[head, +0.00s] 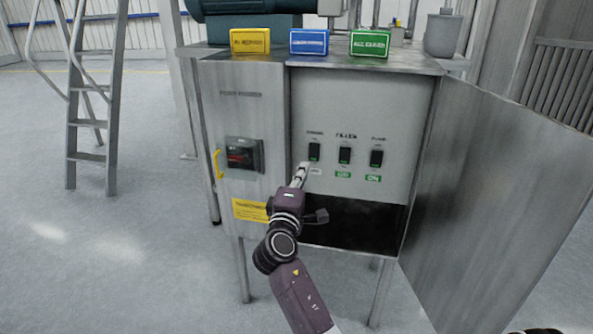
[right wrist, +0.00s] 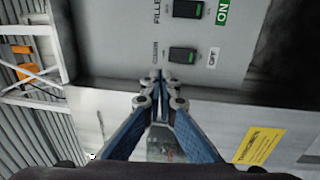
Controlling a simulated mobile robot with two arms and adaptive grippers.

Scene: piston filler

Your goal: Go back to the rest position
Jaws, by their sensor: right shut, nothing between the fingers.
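My right gripper (head: 301,167) is shut and empty, in front of the open cabinet's switch panel (head: 360,105), just below the left switch (head: 314,152). In the right wrist view its closed fingertips (right wrist: 160,80) are close to that switch (right wrist: 183,55), which has a white OFF label beside it. I cannot tell whether the tips touch the panel. The middle switch (head: 345,156) and right switch (head: 376,158) have green labels below them. My left gripper is not in view.
The cabinet door (head: 490,190) stands open on the right. A red-and-black switch (head: 243,154) is on the left front. Yellow (head: 250,41), blue (head: 309,42) and green (head: 369,44) signs stand on top. A ladder (head: 88,120) is at left; the floor there is clear.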

